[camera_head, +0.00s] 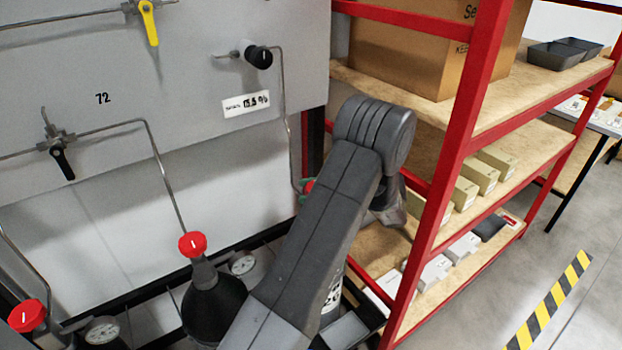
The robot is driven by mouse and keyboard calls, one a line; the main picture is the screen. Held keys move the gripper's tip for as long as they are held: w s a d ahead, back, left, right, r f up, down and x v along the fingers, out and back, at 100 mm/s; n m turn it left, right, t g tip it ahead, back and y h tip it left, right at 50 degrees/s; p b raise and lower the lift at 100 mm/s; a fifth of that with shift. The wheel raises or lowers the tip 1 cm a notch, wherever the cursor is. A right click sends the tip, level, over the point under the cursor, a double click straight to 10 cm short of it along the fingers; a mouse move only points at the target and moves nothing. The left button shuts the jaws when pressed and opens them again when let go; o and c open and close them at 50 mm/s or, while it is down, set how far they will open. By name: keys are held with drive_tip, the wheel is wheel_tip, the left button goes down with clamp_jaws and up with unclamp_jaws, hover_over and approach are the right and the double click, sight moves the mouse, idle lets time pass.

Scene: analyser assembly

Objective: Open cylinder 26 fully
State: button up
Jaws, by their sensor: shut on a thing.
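My arm crosses the middle of the view, and its wrist bends down on the right. Part of my gripper (391,208) shows beside the shelf post; its fingertips are hidden behind my arm. A red valve knob (309,185) with a green part under it peeks out at the left edge of my arm, below a thin pipe. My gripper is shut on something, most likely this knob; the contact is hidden.
A dark cylinder (212,304) with a red knob (192,244) stands left of my arm. Another red knob (27,315) is at far left. The grey panel (200,100) carries pipes and valves. A red-framed shelf (463,150) stands close on the right.

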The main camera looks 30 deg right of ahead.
sight(310, 186)
drive_tip(key=r+n+g+p, duration=0.1)
drive_tip(key=p, duration=0.2)
drive_tip(key=shift+y, duration=0.3)
drive_tip(key=shift+f+n+g+p, duration=0.3)
drive_tip(key=shift+g+p, duration=0.2)
drive_tip(key=shift+p, duration=0.5)
drive_tip(key=o, duration=1)
drive_tip(key=shift+a+f, duration=0.1)
drive_tip(key=shift+c, duration=0.2)
wheel_tip(310, 186, up, 8)
drive_tip(key=p, duration=0.8)
drive_tip(key=shift+r+p, duration=0.6)
drive_tip(key=shift+r, duration=0.4)
